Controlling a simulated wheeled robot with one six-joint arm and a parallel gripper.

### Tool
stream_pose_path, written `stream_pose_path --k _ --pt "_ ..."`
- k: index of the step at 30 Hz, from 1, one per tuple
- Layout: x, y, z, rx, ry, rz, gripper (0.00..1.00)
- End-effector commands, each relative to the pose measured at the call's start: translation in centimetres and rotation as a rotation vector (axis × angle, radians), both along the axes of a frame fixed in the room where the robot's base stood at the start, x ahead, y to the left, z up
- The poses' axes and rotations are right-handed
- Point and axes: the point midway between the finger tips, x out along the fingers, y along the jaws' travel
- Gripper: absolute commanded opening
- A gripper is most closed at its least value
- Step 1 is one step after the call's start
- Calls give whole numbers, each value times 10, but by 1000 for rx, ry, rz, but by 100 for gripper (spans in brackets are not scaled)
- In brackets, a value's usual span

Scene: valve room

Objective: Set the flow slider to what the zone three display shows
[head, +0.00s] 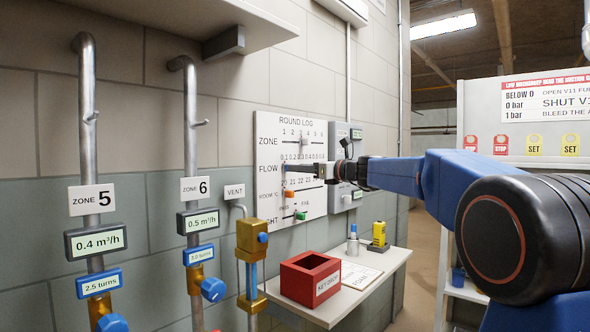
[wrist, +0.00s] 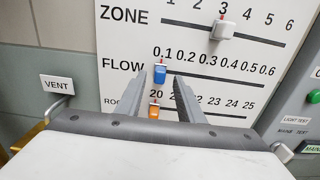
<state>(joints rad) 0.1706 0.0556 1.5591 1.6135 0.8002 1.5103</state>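The flow slider (wrist: 160,73) is a small blue block with a red pointer in the wrist view, at about the 0.1 mark of the FLOW row. The row runs 0.1 to 0.6 on the white ROUND LOG board (head: 266,200). My gripper (wrist: 165,75) is open, with its fingertips on either side of the blue slider; I cannot tell whether they touch it. In the head view my gripper (head: 316,170) reaches the FLOW row. No zone three display is in view. The zone 5 display (head: 96,241) reads 0.4 m³/h and the zone 6 display (head: 202,221) reads 0.5 m³/h.
A white ZONE slider (wrist: 222,30) sits above, near 3. An orange room-temperature slider (wrist: 154,111) sits just below the flow slider, near 20. A red key drop box (head: 310,279) stands on a shelf (head: 385,265) below the board. Pipes stand at left.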

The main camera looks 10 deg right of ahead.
Motion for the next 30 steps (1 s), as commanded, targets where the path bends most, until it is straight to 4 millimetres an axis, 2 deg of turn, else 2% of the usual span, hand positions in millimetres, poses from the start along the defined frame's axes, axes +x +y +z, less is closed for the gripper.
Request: stream_pose_path --k 7,18,19,23,30 --pt "20 15 0 0 0 1 34" --pt "24 17 0 -1 -1 0 34" --pt "24 17 0 -1 -1 0 30" --pt "24 17 0 -1 -1 0 0" --pt "28 12 0 -1 -1 -1 0"
